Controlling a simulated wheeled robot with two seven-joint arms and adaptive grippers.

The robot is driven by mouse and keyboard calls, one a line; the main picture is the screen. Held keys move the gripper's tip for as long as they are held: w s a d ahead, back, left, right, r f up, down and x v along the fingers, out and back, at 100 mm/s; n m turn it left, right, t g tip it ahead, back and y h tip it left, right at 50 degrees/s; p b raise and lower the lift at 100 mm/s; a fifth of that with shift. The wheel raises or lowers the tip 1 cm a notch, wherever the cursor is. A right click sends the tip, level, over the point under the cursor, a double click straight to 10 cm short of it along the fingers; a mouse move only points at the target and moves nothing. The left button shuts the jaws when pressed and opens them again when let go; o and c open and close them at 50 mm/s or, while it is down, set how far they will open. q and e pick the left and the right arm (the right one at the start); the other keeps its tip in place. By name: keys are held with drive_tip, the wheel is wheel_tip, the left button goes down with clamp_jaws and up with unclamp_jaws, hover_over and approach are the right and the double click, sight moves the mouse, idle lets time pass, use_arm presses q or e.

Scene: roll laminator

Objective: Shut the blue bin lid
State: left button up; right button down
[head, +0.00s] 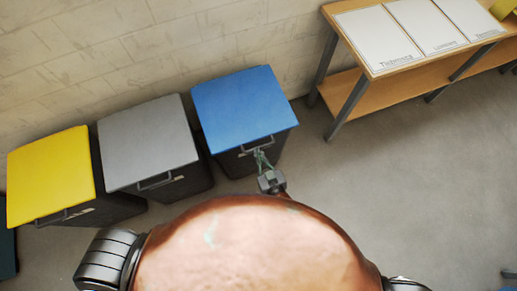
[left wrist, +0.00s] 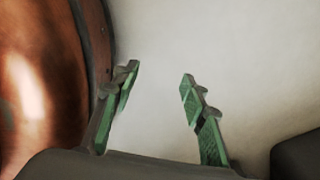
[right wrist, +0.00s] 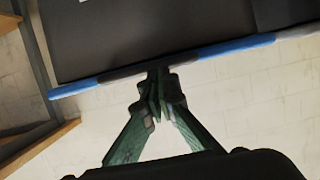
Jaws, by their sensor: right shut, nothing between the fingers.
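The blue bin lid (head: 240,105) lies over the top of the dark bin (head: 237,163), the rightmost of three. I see no clear gap under it. Its front handle (head: 257,145) is a dark bar. My right gripper (head: 262,160) is at that handle, shut and empty. In the right wrist view, the shut fingertips (right wrist: 159,85) are right by the handle, in front of the lid's blue edge (right wrist: 240,45); I cannot tell whether they touch. My left gripper (left wrist: 160,75) is open and empty in the left wrist view, with plain floor beyond; it is not seen in the head view.
A grey-lidded bin (head: 150,140) and a yellow-lidded bin (head: 48,175) stand to the left along the wall. A wooden table (head: 365,65) with white panels stands at the right.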

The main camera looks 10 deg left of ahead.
use_arm(q)
drive_tip(key=shift+w+d, duration=0.25)
drive_tip(key=shift+w, duration=0.85)
drive_tip(key=shift+w+r, duration=0.1)
